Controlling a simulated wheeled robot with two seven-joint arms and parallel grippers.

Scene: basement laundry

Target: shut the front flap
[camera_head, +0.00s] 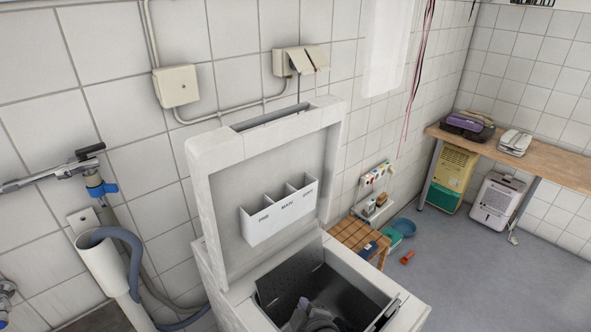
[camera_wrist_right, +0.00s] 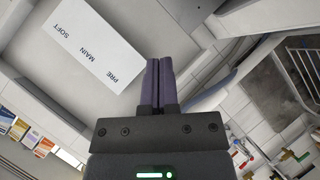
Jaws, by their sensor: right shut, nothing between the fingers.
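A white top-loading washing machine (camera_head: 226,292) stands against the tiled wall with its lid (camera_head: 225,210) raised. The lid's underside carries a white dispenser (camera_head: 283,219) marked PRE, MAIN and SOFT. My right gripper (camera_wrist_right: 159,64) is shut and empty in the wrist view, near the lid and dispenser (camera_wrist_right: 92,42). My left gripper is not in view.
A wooden slatted stool (camera_head: 354,237) stands behind the machine at right. A bench (camera_head: 548,170) and dehumidifiers (camera_head: 497,201) are farther off; the floor between is mostly clear.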

